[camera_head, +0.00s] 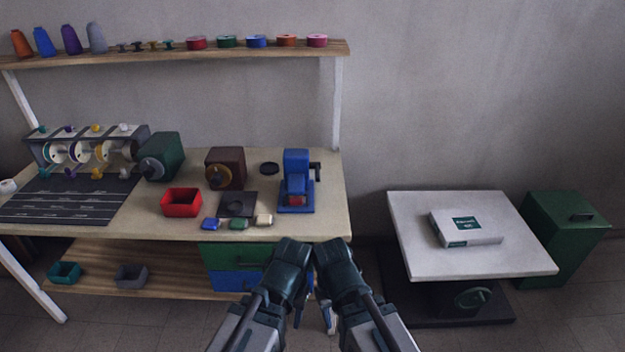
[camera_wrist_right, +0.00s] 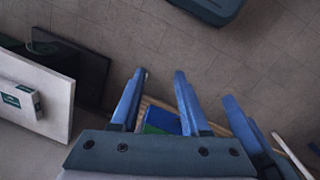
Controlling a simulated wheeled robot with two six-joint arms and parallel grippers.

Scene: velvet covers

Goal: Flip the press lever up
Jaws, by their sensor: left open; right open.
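The blue press (camera_head: 296,184) stands on the workbench near its right end, with a red part low at its front. A small dark lever (camera_head: 316,168) sticks out at its right side; its exact tilt is too small to tell. My left gripper (camera_head: 299,312) and right gripper (camera_head: 328,315) hang side by side in front of the bench, well short of the press, partly hidden by my arms. Both are empty. In the right wrist view the right gripper's blue fingers (camera_wrist_right: 159,76) are spread apart over the floor. The press does not show in that view.
The workbench (camera_head: 300,228) also holds a red bin (camera_head: 181,202), a brown machine (camera_head: 225,168), a green machine (camera_head: 161,157) and small coloured pads. Green and blue drawers sit below. A white table (camera_head: 410,250) with a box (camera_head: 466,228) stands right, beside a green cabinet (camera_head: 565,235).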

